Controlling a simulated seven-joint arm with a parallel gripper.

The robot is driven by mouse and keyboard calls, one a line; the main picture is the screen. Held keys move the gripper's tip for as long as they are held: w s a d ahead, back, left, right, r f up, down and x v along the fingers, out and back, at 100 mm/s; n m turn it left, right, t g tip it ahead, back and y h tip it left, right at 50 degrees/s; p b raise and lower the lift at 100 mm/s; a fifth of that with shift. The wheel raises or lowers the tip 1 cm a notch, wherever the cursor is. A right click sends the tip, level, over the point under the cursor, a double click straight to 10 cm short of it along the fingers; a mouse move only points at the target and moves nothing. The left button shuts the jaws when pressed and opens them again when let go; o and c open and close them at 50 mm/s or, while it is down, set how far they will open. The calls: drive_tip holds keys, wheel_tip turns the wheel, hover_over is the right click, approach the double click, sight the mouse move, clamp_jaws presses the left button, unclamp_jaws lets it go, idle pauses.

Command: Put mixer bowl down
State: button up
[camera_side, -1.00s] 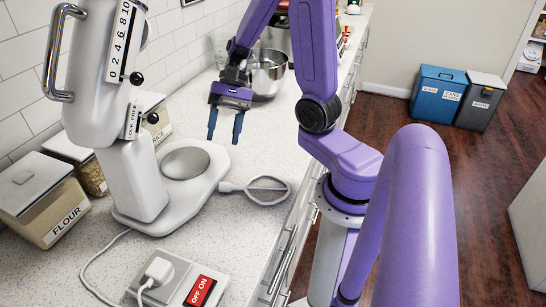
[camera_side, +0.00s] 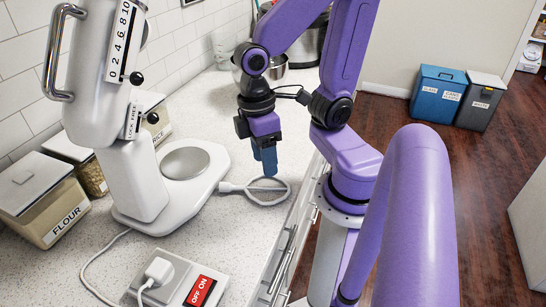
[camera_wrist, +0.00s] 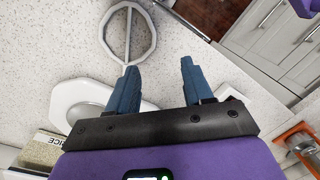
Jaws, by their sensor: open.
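The metal mixer bowl (camera_side: 279,73) stands on the counter at the back in the side view, partly hidden behind my arm. It does not show in the wrist view. The white mixer stand (camera_side: 135,180) is at the left, its round base plate (camera_side: 185,163) empty. A pale beater with a looped end (camera_side: 284,197) lies flat on the counter right of the base. It also shows in the wrist view (camera_wrist: 104,28). My gripper (camera_side: 265,172) points down near the beater, in front of the bowl. In the wrist view its fingers (camera_wrist: 157,64) are apart with nothing between them.
A flour container (camera_side: 45,200) and other canisters line the wall at left. A switch box (camera_side: 202,291) with a plug and cord sits at the front. The speckled counter (camera_side: 205,105) is clear behind the mixer base. Its right edge drops to drawers (camera_side: 292,250).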

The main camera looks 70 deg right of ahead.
drive_tip(key=n, duration=0.1)
drive_tip(key=s+n+t, duration=0.1)
drive_tip(key=s+n, duration=0.1)
drive_tip(key=shift+a+r, duration=0.3)
drive_tip(key=shift+a, duration=0.1)
drive_tip(key=o, duration=0.7)
drive_tip(key=shift+s+a+r+n+t, duration=0.15)
drive_tip(key=shift+n+t, duration=0.15)
drive_tip(key=shift+n, duration=0.2)
